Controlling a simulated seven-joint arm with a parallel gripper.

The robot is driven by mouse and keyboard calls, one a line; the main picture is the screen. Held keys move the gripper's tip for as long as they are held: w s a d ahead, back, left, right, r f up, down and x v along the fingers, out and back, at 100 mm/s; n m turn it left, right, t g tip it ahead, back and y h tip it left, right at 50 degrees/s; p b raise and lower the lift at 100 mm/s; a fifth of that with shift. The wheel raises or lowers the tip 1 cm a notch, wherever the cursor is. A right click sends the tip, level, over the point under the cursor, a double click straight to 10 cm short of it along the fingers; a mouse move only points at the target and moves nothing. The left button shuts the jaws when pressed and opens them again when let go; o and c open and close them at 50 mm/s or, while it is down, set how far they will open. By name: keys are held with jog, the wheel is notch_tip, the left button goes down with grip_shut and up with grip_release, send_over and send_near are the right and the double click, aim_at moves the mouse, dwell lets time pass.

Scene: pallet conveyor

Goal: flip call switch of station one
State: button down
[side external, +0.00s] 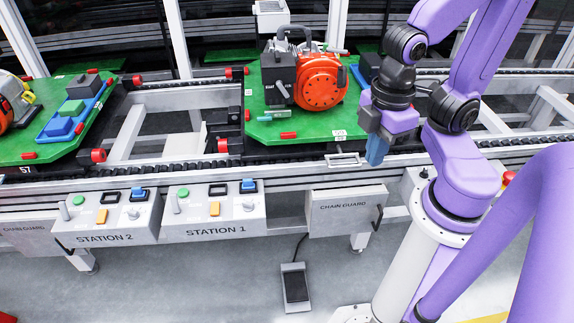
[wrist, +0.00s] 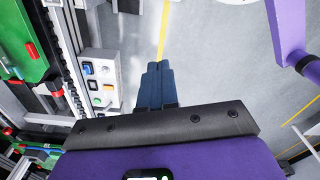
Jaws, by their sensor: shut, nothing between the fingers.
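The station 1 box (side external: 205,231) is a pale panel on the conveyor's front, labelled STATION 1. It carries a blue rocker (side external: 248,186), a green button (side external: 183,192), an orange piece (side external: 214,209), a black-framed piece (side external: 217,190), a lever (side external: 175,205) and a dial. No call label is readable. My gripper (side external: 376,158) is shut and empty, fingers down, above the conveyor's front edge, right of the box and apart from it. In the wrist view, its blue fingers (wrist: 155,68) are together, with a control panel (wrist: 103,68) to their left; its label is unreadable.
A similar station 2 box (side external: 104,239) stands directly left. A chain guard (side external: 338,214) lies between station 1 and my arm. A green pallet (side external: 265,134) bears an orange engine (side external: 318,82) behind. A pedal (side external: 295,287) lies on the floor. Space in front of the panels is clear.

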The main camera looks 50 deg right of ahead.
jog(key=shift+w+a, duration=0.1)
jog(key=shift+w, duration=0.05)
jog(key=w+a+f+m, duration=0.1)
jog(key=w+a, duration=0.7)
jog(key=w, duration=0.4)
jog(key=m, duration=0.3)
send_over(215, 204)
notch_tip(215, 204, down, 20)
jog(key=shift+r, duration=0.15)
notch_tip(215, 204, down, 14)
